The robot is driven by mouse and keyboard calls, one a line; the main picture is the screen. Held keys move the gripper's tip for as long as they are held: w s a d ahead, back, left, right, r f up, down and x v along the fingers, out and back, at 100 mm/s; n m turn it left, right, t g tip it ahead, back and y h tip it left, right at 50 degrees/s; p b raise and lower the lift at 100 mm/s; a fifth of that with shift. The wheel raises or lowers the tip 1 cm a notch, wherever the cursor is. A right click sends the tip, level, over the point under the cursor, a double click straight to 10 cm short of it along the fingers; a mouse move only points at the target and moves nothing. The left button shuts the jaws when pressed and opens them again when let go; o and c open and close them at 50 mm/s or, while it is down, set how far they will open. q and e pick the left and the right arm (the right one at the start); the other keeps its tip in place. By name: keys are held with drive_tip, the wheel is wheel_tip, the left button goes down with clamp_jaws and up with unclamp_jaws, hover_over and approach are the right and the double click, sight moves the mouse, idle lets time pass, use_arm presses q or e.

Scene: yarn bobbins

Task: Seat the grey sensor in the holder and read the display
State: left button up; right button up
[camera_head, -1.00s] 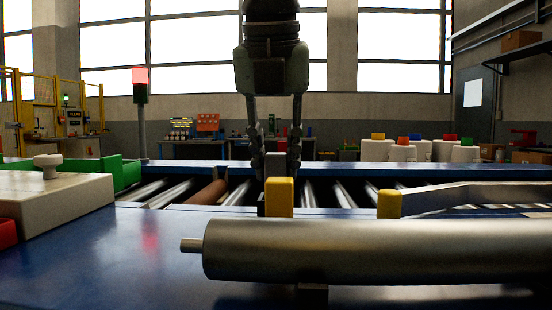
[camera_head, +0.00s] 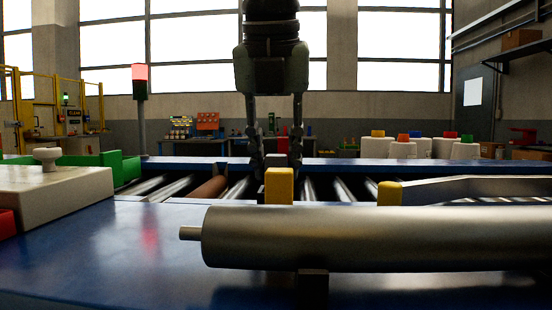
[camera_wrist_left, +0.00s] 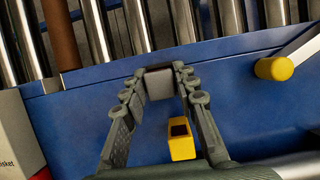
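The grey sensor (camera_wrist_left: 158,84) is a small block between the fingertips of my left gripper (camera_wrist_left: 159,72) in the left wrist view. The fingers touch it on both sides. In the head view my left gripper (camera_head: 276,160) points down just behind a yellow block, which hides most of what it holds. That yellow block (camera_head: 279,186), seemingly the holder, stands on the blue frame; in the left wrist view the holder (camera_wrist_left: 182,150) shows a dark opening, apart from the sensor. I cannot make out a display. My right gripper is not in view.
A large metal roller (camera_head: 380,240) lies across the front. A yellow-tipped bar (camera_head: 390,193) is to the right of the holder. A pale box with a knob (camera_head: 50,190) and a green bin (camera_head: 115,168) are at left. Conveyor rollers run behind; the blue surface (camera_head: 120,250) is clear at front left.

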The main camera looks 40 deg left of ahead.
use_arm(q)
drive_tip(key=o, duration=0.4)
drive_tip(key=shift+c, duration=0.2)
drive_tip(key=v, duration=1.2)
drive_tip(key=shift+d, duration=0.1)
